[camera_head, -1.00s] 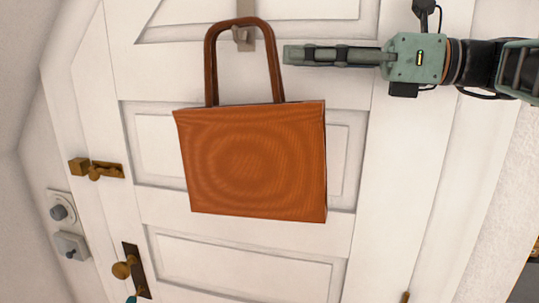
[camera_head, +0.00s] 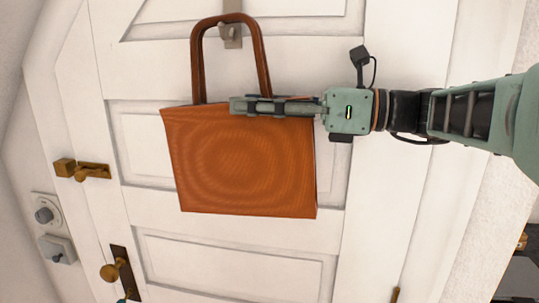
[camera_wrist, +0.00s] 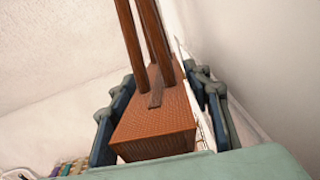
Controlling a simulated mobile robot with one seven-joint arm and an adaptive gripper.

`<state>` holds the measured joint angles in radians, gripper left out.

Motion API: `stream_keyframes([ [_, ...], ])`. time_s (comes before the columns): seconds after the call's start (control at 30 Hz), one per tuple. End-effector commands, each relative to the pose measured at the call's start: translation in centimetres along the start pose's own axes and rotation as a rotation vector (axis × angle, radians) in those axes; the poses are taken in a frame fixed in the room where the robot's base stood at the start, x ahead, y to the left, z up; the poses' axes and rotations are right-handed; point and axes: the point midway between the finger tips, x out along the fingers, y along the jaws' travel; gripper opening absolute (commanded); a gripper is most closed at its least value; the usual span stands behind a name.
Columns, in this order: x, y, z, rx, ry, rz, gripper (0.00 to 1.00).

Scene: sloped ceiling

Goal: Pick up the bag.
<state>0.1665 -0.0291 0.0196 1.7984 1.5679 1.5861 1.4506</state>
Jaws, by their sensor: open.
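An orange-brown bag (camera_head: 240,165) hangs by its brown handles (camera_head: 197,65) from a metal hook (camera_head: 231,36) on a white door (camera_head: 360,200). My gripper (camera_head: 240,106) comes in from the right in the head view, its fingers across the bag's upper right edge, near the foot of the right handle. In the wrist view the bag (camera_wrist: 155,125) lies between my two spread fingers (camera_wrist: 160,105), seen end-on, with the handles (camera_wrist: 155,45) rising above it. The jaws are open. I cannot tell whether a finger touches the bag.
The white door stands close behind the bag. A brass latch (camera_head: 82,170) and a brass doorknob (camera_head: 112,272) are on its left side. Round and square wall switches (camera_head: 57,250) are at the far left.

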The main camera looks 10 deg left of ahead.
Motion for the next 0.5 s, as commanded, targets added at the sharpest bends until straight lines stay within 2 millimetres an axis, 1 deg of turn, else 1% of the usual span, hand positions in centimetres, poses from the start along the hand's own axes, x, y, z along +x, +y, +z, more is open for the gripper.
stream_keyframes([
  [0.03,0.61,0.06,0.04,0.000,0.000,0.002,0.45],
  [0.13,1.25,0.02,0.02,0.000,0.000,0.000,0.45],
  [0.37,1.37,0.00,0.00,0.000,-0.001,0.000,0.45],
  [0.5,1.35,0.01,0.00,0.000,0.000,0.000,0.31],
])
